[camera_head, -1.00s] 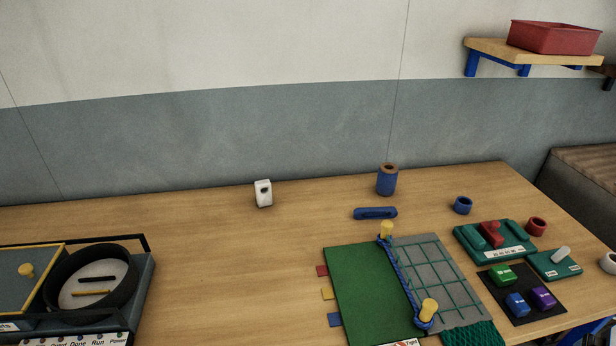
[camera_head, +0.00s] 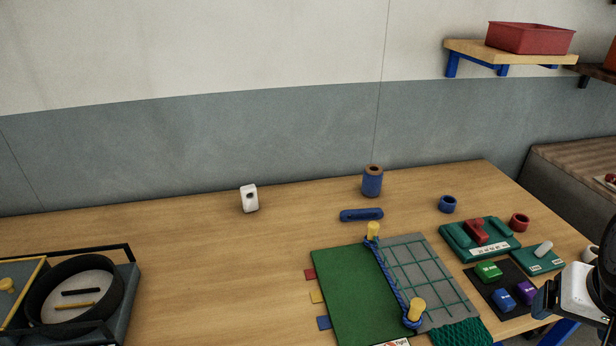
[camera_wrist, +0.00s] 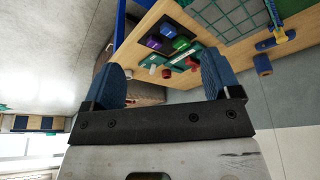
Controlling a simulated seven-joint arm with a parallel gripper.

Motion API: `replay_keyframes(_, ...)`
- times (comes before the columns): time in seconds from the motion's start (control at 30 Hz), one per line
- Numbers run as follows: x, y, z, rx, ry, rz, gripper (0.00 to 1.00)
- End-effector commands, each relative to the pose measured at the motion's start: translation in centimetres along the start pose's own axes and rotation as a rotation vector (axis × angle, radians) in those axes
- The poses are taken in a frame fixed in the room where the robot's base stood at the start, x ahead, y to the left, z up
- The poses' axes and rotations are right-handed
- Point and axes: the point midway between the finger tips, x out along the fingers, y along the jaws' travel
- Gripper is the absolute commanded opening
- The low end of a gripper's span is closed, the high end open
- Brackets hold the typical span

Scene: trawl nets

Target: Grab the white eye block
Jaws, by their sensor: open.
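The white eye block (camera_head: 249,198) stands upright near the back edge of the wooden table, left of centre in the head view, with a dark hole in its face. I do not make it out in the wrist view. My gripper (camera_wrist: 160,82) is open and empty, its two blue fingers wide apart in the wrist view. In the head view my gripper enters at the lower right edge, partly cut off, far to the right of the block and near the dark mat.
The green board (camera_head: 343,296), teal fixture (camera_head: 480,239) and dark mat with coloured blocks (camera_head: 492,297) fill the right. A round bin (camera_head: 74,297) stands left. The table between is clear.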

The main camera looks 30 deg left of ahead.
Motion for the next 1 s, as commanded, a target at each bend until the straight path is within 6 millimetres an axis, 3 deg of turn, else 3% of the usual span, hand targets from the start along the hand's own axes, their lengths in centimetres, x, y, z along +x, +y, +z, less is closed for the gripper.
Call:
replay_keyframes(0.2,1.9,-4.3,-6.1,-0.093,0.086,-0.037,0.83)
replay_keyframes(0.5,4.8,-11.9,-13.3,-0.210,0.210,-0.100,0.83)
replay_keyframes(0.77,7.6,-20.1,-18.2,-0.306,0.316,-0.165,0.83)
replay_keyframes(1.0,10.4,-28.7,-21.1,-0.389,0.410,-0.235,0.83)
